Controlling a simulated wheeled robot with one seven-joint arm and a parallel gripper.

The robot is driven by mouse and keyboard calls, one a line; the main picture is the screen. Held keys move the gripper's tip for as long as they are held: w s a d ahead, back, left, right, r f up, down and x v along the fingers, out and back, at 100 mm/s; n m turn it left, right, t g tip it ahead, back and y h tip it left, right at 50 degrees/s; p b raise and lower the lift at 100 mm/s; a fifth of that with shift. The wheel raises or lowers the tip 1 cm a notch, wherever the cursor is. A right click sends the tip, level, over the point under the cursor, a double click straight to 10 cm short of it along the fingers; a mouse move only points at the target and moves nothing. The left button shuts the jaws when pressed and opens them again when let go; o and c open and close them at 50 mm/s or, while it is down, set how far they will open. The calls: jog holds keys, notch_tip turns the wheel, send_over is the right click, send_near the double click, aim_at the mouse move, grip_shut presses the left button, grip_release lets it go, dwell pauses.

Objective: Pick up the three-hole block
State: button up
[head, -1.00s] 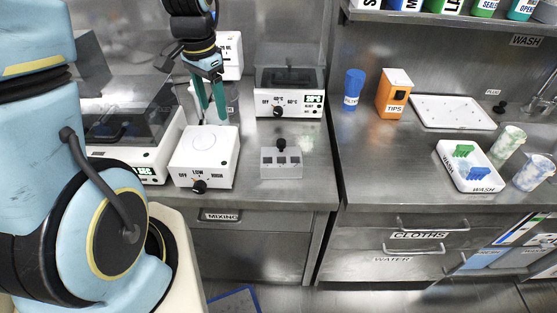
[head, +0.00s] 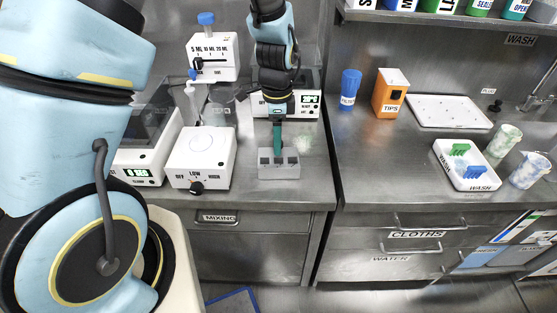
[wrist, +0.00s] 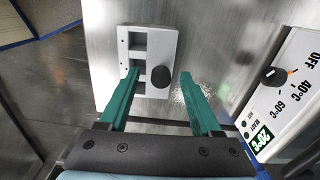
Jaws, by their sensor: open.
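The three-hole block (head: 279,172) is a small grey block with dark square holes and a black knob on top. It stands on the steel counter. It also shows in the wrist view (wrist: 151,35), where its black knob (wrist: 161,77) appears between my fingertips. My gripper (head: 277,153) points down over the block, and its green fingers cover the knob in the head view. In the wrist view my gripper (wrist: 160,74) is open, with one finger on each side of the knob. I cannot tell how far the tips are above the block.
A white mixer with a dial (head: 203,160) stands just left of the block. A white heater with a display (head: 308,106) stands behind it and at the right in the wrist view (wrist: 296,85). The counter's front edge is near the block. Bare counter lies to its right.

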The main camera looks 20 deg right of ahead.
aim_at(278, 159)
jog(key=shift+s+d+f+p, duration=0.1)
jog(key=shift+f+p, duration=0.45)
jog(key=shift+f, duration=0.7)
jog(key=shift+d+f+p, duration=0.1)
jog(key=shift+f+p, duration=0.4)
jog(key=shift+f, duration=0.7)
jog(key=shift+c, duration=0.2)
grip_shut()
jog(key=shift+r, duration=0.1)
